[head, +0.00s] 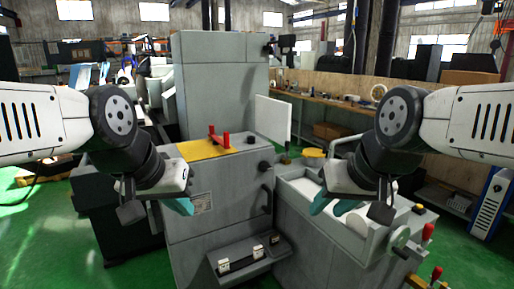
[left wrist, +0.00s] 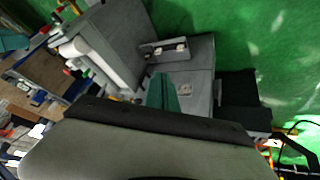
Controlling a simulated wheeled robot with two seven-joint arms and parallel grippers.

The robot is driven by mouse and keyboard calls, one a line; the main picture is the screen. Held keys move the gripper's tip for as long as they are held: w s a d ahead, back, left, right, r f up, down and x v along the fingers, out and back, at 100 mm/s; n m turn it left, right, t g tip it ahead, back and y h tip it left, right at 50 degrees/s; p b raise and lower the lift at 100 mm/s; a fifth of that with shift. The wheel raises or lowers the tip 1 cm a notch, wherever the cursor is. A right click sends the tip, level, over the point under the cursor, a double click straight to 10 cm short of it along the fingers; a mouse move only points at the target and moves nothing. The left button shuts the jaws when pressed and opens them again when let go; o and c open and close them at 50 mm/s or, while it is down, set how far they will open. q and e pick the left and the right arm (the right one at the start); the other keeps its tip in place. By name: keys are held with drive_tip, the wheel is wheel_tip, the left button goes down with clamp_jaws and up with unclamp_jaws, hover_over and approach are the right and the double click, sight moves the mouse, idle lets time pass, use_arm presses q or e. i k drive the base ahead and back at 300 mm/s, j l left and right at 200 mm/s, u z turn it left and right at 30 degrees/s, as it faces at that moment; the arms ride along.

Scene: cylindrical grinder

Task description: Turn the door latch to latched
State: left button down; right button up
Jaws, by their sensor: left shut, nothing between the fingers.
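The grey machine cabinet (head: 230,185) stands in the middle of the head view. A dark knob (head: 264,166) and a dark bar handle (head: 267,198) sit near its right front edge; I cannot tell which is the door latch or how it is turned. My left gripper (head: 181,206) is shut and empty, in front of the cabinet's left part and apart from knob and handle. Its teal fingers show in the left wrist view (left wrist: 162,92), over the cabinet. My right gripper (head: 334,207) is empty with its teal fingers apart, over the grey trough to the right.
A red handle (head: 219,138) stands on the yellow plate on the cabinet top. A small shelf (head: 245,262) juts out low in front. A grey trough (head: 297,189) with a handwheel (head: 400,238) stands at right. Green floor is clear at left front.

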sight(264, 166)
drive_tip(key=i+l+z, duration=0.35)
drive_tip(key=l, duration=0.15)
drive_tip(key=i+l+z, duration=0.35)
drive_tip(key=l, duration=0.15)
drive_tip(key=k+l, duration=0.05)
drive_tip(key=k, duration=0.05)
